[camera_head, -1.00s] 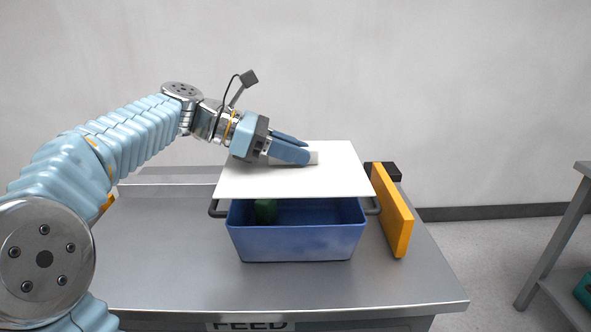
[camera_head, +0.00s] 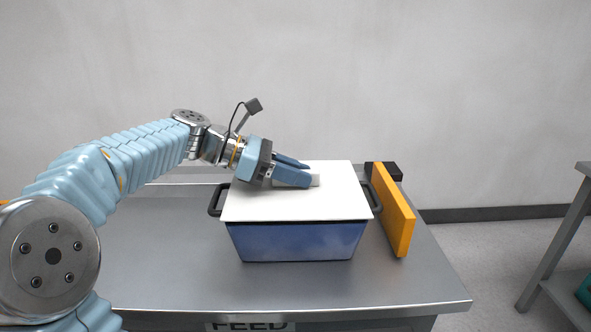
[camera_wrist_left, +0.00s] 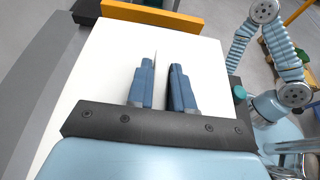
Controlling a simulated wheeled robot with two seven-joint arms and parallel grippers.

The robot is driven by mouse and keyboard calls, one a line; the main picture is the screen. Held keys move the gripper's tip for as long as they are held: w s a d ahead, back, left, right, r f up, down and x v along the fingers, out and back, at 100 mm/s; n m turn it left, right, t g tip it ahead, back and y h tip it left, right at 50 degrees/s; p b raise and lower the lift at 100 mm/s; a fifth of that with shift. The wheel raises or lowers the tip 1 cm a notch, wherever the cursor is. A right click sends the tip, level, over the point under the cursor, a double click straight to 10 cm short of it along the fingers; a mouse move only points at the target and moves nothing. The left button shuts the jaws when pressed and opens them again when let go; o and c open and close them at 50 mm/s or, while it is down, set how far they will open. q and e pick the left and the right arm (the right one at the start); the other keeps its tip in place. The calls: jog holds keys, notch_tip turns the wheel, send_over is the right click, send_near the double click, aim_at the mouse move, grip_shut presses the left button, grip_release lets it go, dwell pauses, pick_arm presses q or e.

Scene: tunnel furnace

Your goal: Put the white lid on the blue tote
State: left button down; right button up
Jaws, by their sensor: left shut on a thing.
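The white lid (camera_head: 330,203) lies level over the top of the blue tote (camera_head: 298,243), covering its opening. A thin dark line shows between lid and tote front; I cannot tell whether the lid is fully seated. My left gripper (camera_head: 313,179) is shut on the lid's pale raised handle, near the lid's middle. The left wrist view shows the two blue fingers (camera_wrist_left: 163,82) over the white lid (camera_wrist_left: 100,80). The tote's dark side handles (camera_head: 217,200) stick out left and right. The tote's inside is hidden. My right gripper is not in view.
The tote stands on a grey metal table (camera_head: 180,260). An orange upright plate (camera_head: 395,212) stands close to its right, with a black block (camera_head: 385,170) behind. The table left of the tote is clear. Another metal stand (camera_head: 555,245) is at far right.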

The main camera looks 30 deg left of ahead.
pick_arm(q)
jog(key=c, duration=1)
grip_release()
jog(key=shift+r, duration=0.35)
jog(key=v, duration=0.4)
jog(key=p+v, duration=0.1)
jog(key=v, duration=0.7)
jog(key=shift+r, duration=0.4)
